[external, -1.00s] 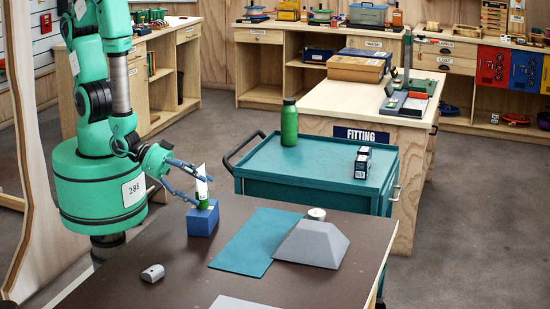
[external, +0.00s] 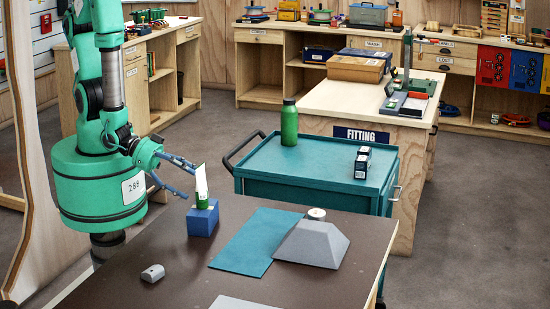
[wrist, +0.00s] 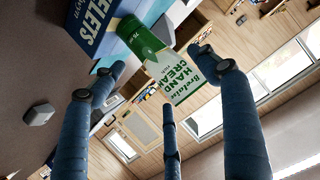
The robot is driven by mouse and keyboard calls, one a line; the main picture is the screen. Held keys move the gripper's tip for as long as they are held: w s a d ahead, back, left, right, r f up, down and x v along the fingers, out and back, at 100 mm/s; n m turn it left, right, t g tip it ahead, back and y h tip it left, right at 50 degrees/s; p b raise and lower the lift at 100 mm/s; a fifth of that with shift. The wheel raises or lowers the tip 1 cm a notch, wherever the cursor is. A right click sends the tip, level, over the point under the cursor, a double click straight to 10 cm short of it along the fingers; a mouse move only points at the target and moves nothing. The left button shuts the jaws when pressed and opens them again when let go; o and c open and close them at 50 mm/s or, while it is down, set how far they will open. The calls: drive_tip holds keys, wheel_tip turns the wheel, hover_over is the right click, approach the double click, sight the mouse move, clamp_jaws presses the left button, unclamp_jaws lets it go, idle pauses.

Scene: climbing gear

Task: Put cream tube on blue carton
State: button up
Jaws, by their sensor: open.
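The cream tube (external: 201,185), white with a green cap, stands upright on top of the blue carton (external: 202,219) at the table's far left edge.
A teal mat (external: 255,242), a grey sloped block (external: 312,243) and a small grey rounded piece (external: 153,273) lie on the brown table (external: 178,255). A teal trolley (external: 320,165) with a green bottle (external: 289,123) stands behind. Bare tabletop lies in front of the carton.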

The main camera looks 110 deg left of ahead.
wheel_tip(320, 180, up, 8)
drive_tip(key=s+p, duration=0.1)
drive_tip(key=p, duration=0.1)
drive_tip(key=shift+f, duration=0.25)
drive_tip(key=shift+s, duration=0.1)
idle(0.5)
drive_tip(key=w+d+r+g+h, duration=0.1)
drive_tip(key=w+d+r+g, duration=0.15)
drive_tip(key=r, duration=0.45)
drive_tip(key=w+d+r+g+h, duration=0.2)
drive_tip(key=w+r, duration=0.1)
drive_tip(key=r, duration=0.4)
drive_tip(key=s+a+r+g+y, duration=0.2)
drive_tip(key=s+a+r+g, duration=0.1)
drive_tip(key=s+a+r, duration=0.8)
wheel_tip(320, 180, up, 4)
drive_tip(key=shift+s+a+r+n+y, duration=0.2)
drive_tip(key=shift+s+a+n+y, duration=0.15)
drive_tip(key=shift+s, duration=0.85)
